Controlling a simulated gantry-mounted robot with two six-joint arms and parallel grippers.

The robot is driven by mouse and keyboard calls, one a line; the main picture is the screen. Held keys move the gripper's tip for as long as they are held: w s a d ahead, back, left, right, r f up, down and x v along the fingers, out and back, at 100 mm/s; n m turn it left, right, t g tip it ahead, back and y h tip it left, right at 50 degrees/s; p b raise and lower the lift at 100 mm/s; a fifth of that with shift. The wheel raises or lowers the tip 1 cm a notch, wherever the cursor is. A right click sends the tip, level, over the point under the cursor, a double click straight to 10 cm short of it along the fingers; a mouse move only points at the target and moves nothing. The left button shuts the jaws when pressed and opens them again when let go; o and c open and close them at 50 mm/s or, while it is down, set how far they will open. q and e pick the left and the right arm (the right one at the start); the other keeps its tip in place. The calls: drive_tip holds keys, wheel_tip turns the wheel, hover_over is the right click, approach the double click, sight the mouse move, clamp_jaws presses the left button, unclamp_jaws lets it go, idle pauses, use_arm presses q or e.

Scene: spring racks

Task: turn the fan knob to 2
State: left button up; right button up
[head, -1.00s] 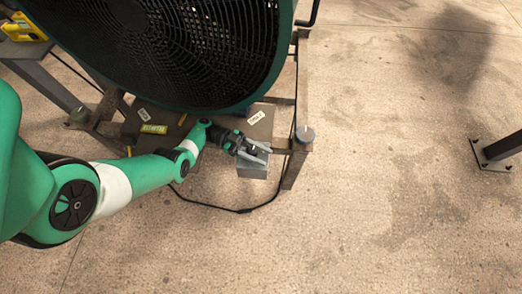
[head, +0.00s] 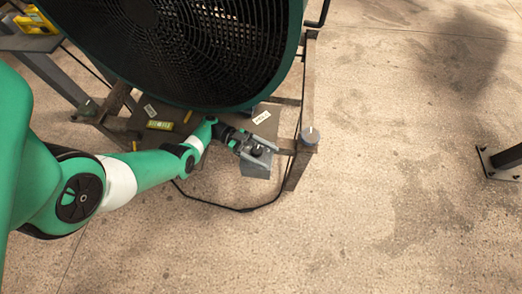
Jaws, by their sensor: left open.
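The large fan (head: 190,45) with a black grille and green housing stands at the top of the head view. A grey control box (head: 257,169) sits on its frame below the housing. A dark knob (head: 257,153) shows on the top of the box, and its marks are too small to read. My left gripper (head: 259,152) is open at the box, with its fingers on either side of the knob. I cannot tell whether the fingers touch it. My right gripper is not in view.
The fan's metal frame (head: 298,170) has a grey-capped post (head: 309,136) just right of the box. A black cable (head: 215,205) loops over the floor below. A yellow tool (head: 35,22) lies on a bench at the top left.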

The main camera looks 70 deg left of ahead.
use_arm(q)
drive_tip(key=r+p, duration=0.4)
drive_tip(key=shift+s+d+r, duration=0.2)
drive_tip(key=shift+r, duration=0.15)
drive_tip(key=s+d+r+p, duration=0.8)
drive_tip(key=s+d+p, duration=0.1)
drive_tip(key=p, duration=0.2)
drive_tip(key=shift+s+d+p, duration=0.25)
drive_tip(key=shift+s+p, duration=0.05)
drive_tip(key=shift+p, duration=0.1)
